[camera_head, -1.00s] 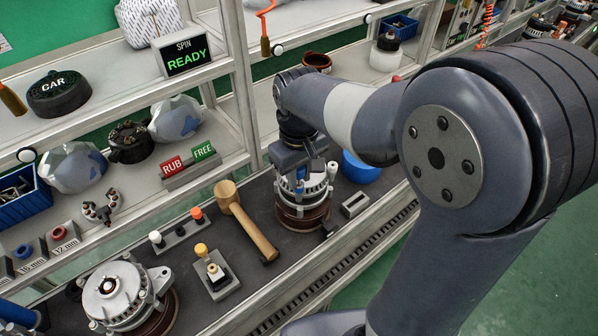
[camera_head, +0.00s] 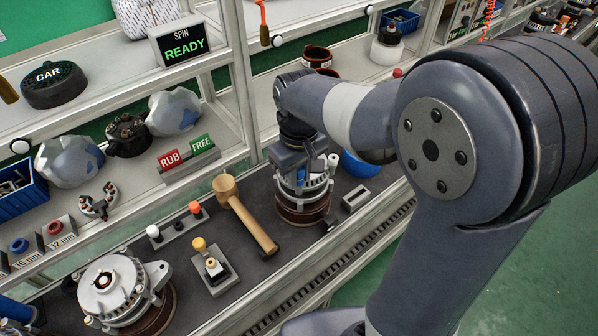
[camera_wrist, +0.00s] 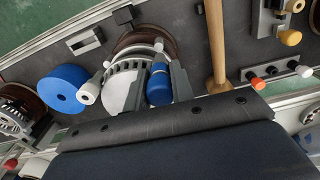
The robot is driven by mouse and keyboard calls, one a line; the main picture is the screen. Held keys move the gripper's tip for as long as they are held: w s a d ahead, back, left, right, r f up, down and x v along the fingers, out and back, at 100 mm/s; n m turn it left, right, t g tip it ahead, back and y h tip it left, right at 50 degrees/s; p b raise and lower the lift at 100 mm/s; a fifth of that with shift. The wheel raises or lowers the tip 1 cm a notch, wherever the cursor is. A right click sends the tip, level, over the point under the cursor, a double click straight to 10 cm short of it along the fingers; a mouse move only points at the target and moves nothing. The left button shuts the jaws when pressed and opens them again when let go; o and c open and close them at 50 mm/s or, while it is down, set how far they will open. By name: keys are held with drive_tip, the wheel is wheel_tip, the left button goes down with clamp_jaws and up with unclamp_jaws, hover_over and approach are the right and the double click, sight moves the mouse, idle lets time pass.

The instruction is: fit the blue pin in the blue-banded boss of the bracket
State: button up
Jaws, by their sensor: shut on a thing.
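My gripper (camera_wrist: 158,88) is shut on the blue pin (camera_wrist: 159,86), which shows between the two grey fingers in the wrist view. In the head view my gripper (camera_head: 297,172) is over the alternator (camera_head: 303,208) behind the mallet, and the fingers largely hide the pin. The alternator's finned top (camera_wrist: 121,88) lies behind the fingers in the wrist view. A white cylinder (camera_wrist: 87,92) stands at its side and also shows in the head view (camera_head: 332,161).
A wooden mallet (camera_head: 248,218) lies left of the alternator. A blue round thing (camera_head: 359,166) and a grey slotted block (camera_head: 355,199) stand to the right. A holder with capped pins (camera_head: 178,227) and another alternator (camera_head: 117,288) are at the left. Shelves rise behind.

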drive_tip(key=o, duration=1)
drive_tip(key=shift+o, duration=0.2)
wheel_tip(320, 180, up, 11)
drive_tip(key=shift+f, duration=0.1)
drive_tip(key=shift+f, duration=0.1)
wheel_tip(320, 180, down, 10)
drive_tip(key=shift+f, duration=0.15)
drive_tip(key=shift+r+p, duration=0.35)
drive_tip(key=shift+p, duration=0.1)
